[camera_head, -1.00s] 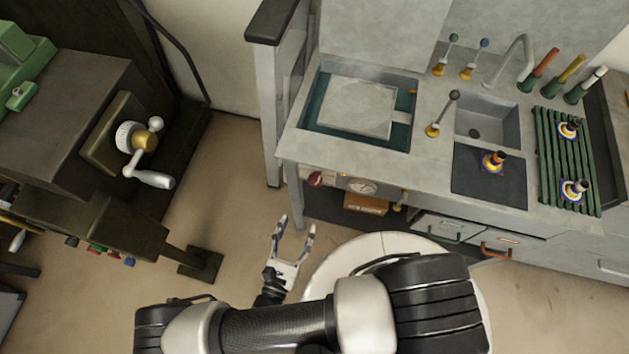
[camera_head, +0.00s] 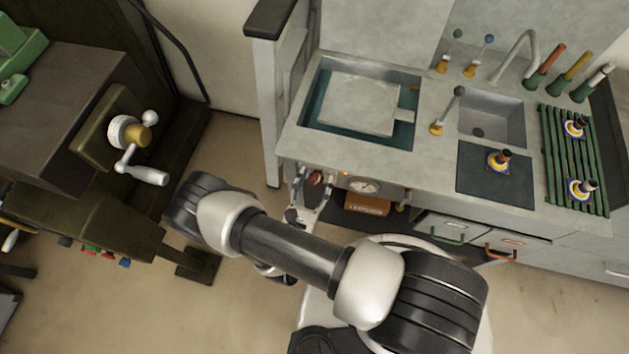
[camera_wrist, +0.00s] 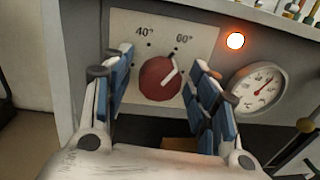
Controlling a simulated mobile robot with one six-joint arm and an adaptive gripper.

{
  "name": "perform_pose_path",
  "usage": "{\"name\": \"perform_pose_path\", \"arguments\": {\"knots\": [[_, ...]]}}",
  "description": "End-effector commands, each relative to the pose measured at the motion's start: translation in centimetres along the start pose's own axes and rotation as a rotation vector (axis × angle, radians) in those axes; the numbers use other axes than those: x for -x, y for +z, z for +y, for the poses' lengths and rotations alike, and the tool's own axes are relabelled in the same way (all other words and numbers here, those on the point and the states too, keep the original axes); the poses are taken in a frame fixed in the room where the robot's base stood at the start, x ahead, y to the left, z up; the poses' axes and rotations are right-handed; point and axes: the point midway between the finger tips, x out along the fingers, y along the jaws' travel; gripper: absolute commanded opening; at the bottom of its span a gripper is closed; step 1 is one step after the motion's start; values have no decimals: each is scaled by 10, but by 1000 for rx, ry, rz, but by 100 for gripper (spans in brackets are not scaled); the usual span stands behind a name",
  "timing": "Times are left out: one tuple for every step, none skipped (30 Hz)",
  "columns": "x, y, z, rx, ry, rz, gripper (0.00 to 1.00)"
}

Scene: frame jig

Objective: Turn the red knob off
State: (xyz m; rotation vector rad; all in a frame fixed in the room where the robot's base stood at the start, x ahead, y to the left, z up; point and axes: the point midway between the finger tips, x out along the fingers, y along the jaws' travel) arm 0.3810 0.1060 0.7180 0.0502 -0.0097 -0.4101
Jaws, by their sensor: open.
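The red knob (camera_wrist: 160,80) is on a pale panel marked 40° and 60° on the counter's front. Its white pointer line slants up and right, toward the 60° side. In the head view the knob (camera_head: 315,178) shows small between my fingers. My gripper (camera_wrist: 160,95) is open, with one blue-padded finger on each side of the knob; I cannot tell whether either touches it. In the head view my gripper (camera_head: 312,188) is at the counter's front edge. A lamp (camera_wrist: 235,41) right of the panel glows orange.
A round gauge (camera_wrist: 258,89) sits right of the knob. An orange box (camera_head: 367,204) is below the counter. A green handle (camera_head: 448,236) and an orange handle (camera_head: 501,252) are farther right. A machine with a crank (camera_head: 145,174) stands at left.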

Motion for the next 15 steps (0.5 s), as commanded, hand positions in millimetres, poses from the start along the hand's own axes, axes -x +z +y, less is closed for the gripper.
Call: {"name": "perform_pose_path", "arguments": {"knots": [[-1,0,0,0,0,0,54],[-1,0,0,0,1,0,54],[-1,0,0,0,1,0,54],[-1,0,0,0,1,0,54],[-1,0,0,0,1,0,54],[-1,0,0,0,1,0,54],[-1,0,0,0,1,0,54],[-1,0,0,0,1,0,53],[-1,0,0,0,1,0,50],[-1,0,0,0,1,0,48],[-1,0,0,0,1,0,46],[-1,0,0,0,1,0,44],[0,0,0,0,1,0,42],[0,0,0,0,1,0,40],[0,0,0,0,1,0,37]]}}
